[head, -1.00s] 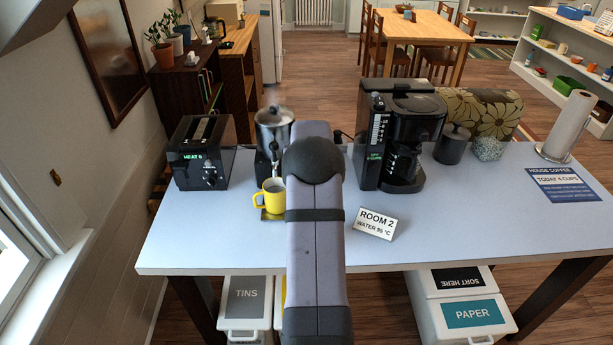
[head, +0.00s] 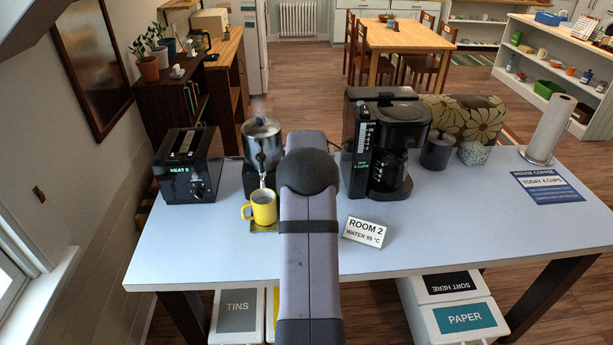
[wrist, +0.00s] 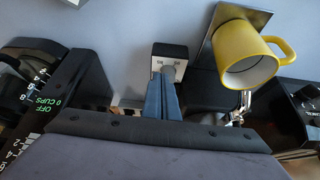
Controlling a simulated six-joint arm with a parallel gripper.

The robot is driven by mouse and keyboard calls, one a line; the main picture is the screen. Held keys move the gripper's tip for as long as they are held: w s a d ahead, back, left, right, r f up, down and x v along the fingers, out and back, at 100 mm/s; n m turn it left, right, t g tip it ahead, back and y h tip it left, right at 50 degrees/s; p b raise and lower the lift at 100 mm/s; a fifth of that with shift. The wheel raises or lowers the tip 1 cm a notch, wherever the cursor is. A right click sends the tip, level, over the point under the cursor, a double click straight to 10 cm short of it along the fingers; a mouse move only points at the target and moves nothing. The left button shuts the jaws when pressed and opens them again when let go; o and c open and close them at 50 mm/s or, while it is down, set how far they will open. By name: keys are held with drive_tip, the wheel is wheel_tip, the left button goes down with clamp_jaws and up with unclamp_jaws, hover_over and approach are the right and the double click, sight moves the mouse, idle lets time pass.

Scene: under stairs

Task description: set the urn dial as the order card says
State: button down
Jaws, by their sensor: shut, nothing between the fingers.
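The urn (head: 262,143) is a silver vessel on a black stand at the back left of the table. A yellow mug (head: 262,207) stands under its tap; the mug also shows in the wrist view (wrist: 248,58). The order card (head: 364,231) reads "ROOM 2, WATER 95 °C". In the wrist view my gripper (wrist: 162,80) is shut and empty, its blue fingers together. Their tips are by a small black block with a silver face (wrist: 170,66); I cannot tell whether they touch. My arm hides the gripper in the head view. I cannot make out the urn dial or its setting.
A black toaster (head: 188,165) stands left of the urn. A black coffee maker (head: 392,150) showing "0 CUPS" stands to the right. Further right are a dark canister (head: 437,150), a paper towel roll (head: 550,130) and a blue sign (head: 548,186). The table's front is mostly clear.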

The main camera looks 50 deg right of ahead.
drive_tip(key=shift+m+h, duration=0.3)
drive_tip(key=shift+m, duration=0.2)
drive_tip(key=d+f+b, duration=0.1)
drive_tip(key=s+d+f+b, duration=0.1)
drive_tip(key=d, duration=0.1)
drive_tip(key=s+d+f+b, duration=0.1)
drive_tip(key=f, duration=0.1)
drive_tip(key=shift+s+d, duration=0.25)
drive_tip(key=shift+d, duration=0.05)
drive_tip(key=d+r+b, duration=0.2)
drive_tip(key=d+b, duration=0.1)
drive_tip(key=d, duration=0.2)
drive_tip(key=w+a+r+n+t+y, duration=0.1)
drive_tip(key=w+a+r+n+y, duration=0.1)
drive_tip(key=a+r+n, duration=0.4)
drive_tip(key=shift+w+a+n+t+y, duration=0.35)
drive_tip(key=shift+a+n+y, duration=0.25)
drive_tip(key=shift+n, duration=0.2)
drive_tip(key=shift+d+f, duration=0.1)
drive_tip(key=shift+f, duration=0.1)
wheel_tip(320, 180, down, 7)
drive_tip(key=b, duration=0.6)
drive_tip(key=shift+r, duration=0.1)
drive_tip(key=shift+w+p, duration=0.2)
drive_tip(key=shift+p, duration=0.1)
